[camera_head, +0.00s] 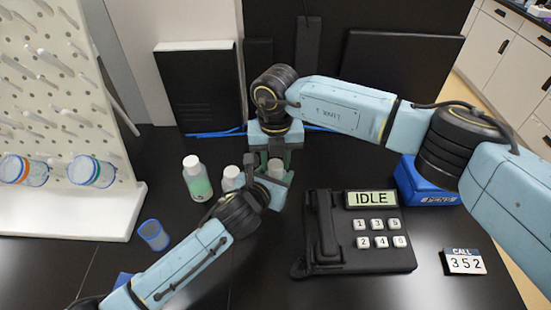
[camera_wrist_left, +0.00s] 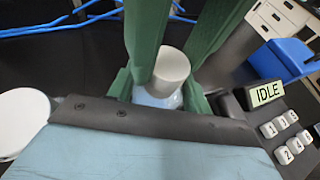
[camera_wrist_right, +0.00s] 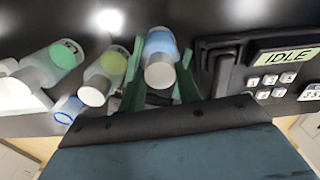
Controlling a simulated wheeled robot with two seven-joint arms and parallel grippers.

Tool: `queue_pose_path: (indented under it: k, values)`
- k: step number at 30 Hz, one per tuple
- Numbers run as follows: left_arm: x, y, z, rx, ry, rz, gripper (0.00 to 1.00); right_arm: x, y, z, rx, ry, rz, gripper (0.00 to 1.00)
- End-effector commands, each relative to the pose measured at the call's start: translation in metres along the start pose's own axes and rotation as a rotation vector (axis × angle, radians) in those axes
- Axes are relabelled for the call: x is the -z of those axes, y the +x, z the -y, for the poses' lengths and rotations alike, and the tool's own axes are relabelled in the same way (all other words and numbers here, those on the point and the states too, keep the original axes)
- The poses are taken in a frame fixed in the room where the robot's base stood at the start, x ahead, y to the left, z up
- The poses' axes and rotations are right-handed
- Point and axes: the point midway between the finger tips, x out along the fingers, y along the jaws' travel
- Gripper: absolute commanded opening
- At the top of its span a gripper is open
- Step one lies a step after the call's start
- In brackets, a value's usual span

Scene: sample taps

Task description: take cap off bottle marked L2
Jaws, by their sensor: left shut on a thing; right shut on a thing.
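A bottle with pale blue contents (camera_wrist_left: 158,97) and a white cap (camera_wrist_left: 172,68) stands upright on the black table; the cap also shows in the right wrist view (camera_wrist_right: 160,74). My left gripper (camera_head: 268,180) is shut on the bottle's body from the side. My right gripper (camera_head: 276,158) reaches down from above and is shut on the white cap, which sits on the bottle. A green bottle (camera_head: 197,180) and a yellow-green one (camera_wrist_right: 110,65) stand to the left, both capped. The held bottle's marking is hidden, and I cannot surely read the others.
A black telephone (camera_head: 345,255) showing IDLE stands close to the right. A card reading CALL 352 (camera_head: 464,262) and a blue box (camera_head: 415,190) are further right. A small blue cup (camera_head: 153,235) and a white pegboard (camera_head: 60,100) stand left.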

Motion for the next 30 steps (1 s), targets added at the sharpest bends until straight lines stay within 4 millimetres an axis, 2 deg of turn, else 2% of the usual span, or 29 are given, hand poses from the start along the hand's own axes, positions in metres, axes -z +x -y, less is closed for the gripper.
queue_pose_path:
  k: [9, 10, 15, 23, 30]
  values:
    - [0.000, 0.000, -0.001, -0.002, 0.000, 0.000, 0.00, 0.001, 0.000, 0.000, 0.000, -0.024, -0.002, 0.06]
    - [0.000, 0.000, -0.001, -0.002, 0.000, 0.000, 0.00, 0.001, 0.000, 0.000, 0.000, -0.024, -0.002, 0.34]
    - [0.000, 0.000, -0.001, -0.001, 0.000, 0.000, 0.00, 0.001, 0.000, 0.000, 0.000, -0.023, -0.002, 0.55]
    - [0.000, 0.000, 0.001, 0.001, 0.001, 0.000, 0.00, 0.000, -0.001, -0.001, -0.002, -0.023, 0.000, 0.55]
    - [0.000, 0.000, 0.000, 0.001, 0.000, 0.000, 0.00, 0.000, -0.026, 0.000, -0.001, -0.024, 0.003, 0.55]
